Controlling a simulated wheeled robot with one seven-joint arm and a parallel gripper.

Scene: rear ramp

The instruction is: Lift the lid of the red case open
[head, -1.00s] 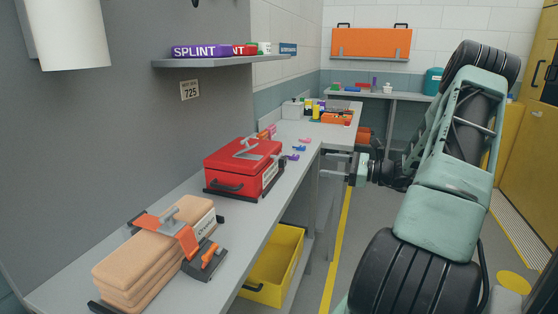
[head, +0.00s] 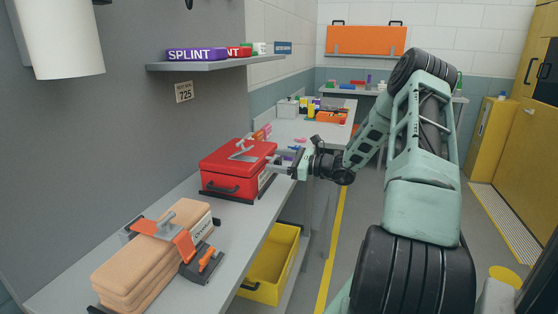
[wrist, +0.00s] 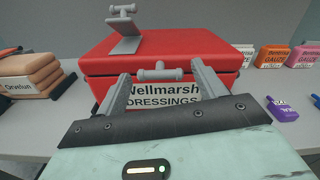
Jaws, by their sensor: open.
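The red case (head: 232,170) stands on the counter with its lid down, and it fills the middle of the wrist view (wrist: 225,52). Its front label reads Nellmarsh DRESSINGS. A grey T-shaped fitting (wrist: 124,30) stands on top of the lid. A grey crossbar handle (wrist: 158,73) sticks out from the front lid edge. My gripper (head: 275,168) is open and in front of the case. In the wrist view its two fingers (wrist: 160,80) are on either side of the handle, with nothing gripped. I cannot tell if they touch the case.
A strapped tan stack (head: 150,250) lies nearer on the counter (head: 190,200). Small gauze boxes (wrist: 274,58) and a purple item (wrist: 281,109) sit right of the case. A shelf (head: 215,63) hangs above. A yellow bin (head: 268,268) is below the counter.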

